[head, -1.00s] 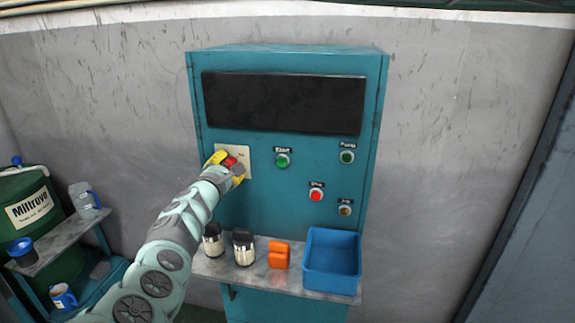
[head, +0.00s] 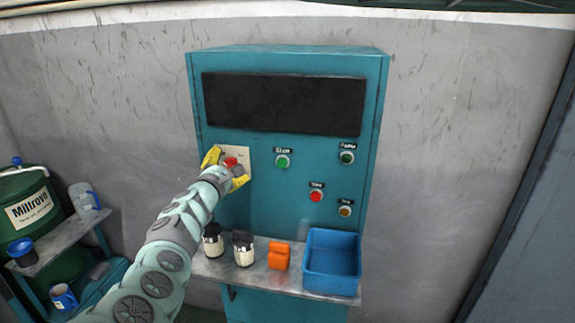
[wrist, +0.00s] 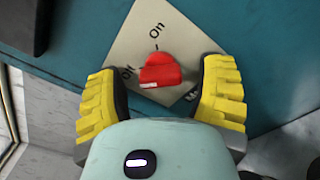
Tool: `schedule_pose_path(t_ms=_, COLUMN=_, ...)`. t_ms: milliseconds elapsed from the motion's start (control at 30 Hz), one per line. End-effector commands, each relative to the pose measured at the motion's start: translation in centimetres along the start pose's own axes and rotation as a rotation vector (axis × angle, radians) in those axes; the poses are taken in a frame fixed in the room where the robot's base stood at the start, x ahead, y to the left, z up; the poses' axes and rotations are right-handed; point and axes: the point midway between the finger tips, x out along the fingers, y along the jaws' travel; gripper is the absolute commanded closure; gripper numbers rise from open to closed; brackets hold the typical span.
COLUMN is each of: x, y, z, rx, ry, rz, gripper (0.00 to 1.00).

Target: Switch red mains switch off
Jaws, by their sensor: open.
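The red mains switch (head: 230,162) is a knob on a cream plate (head: 241,155) at the left of the teal cabinet's front. In the wrist view the red knob (wrist: 160,72) sits on the tilted plate (wrist: 185,32), with the "On" label above it and the "Off" label to its left. A small white mark shows on the knob's lower left. My gripper (wrist: 160,70) is open, its yellow ribbed fingers standing apart on either side of the knob with gaps. In the head view my gripper (head: 226,169) partly covers the plate.
Green (head: 283,161) and red (head: 316,196) buttons and others are to the right on the cabinet (head: 290,215). Below, a shelf holds dark-topped canisters (head: 243,248), an orange item (head: 279,256) and a blue bin (head: 332,262). A green barrel (head: 25,215) stands left.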

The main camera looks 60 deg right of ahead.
Motion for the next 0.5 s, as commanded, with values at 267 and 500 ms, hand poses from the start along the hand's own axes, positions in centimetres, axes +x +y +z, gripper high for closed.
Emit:
schedule_pose_path(t_ms=267, x=0.13, y=-0.08, z=0.61, rx=0.309, ry=-0.007, rz=-0.004, gripper=0.31)
schedule_pose_path(t_ms=500, x=0.11, y=0.04, z=0.59, rx=0.674, ry=-0.007, rz=-0.004, gripper=0.31)
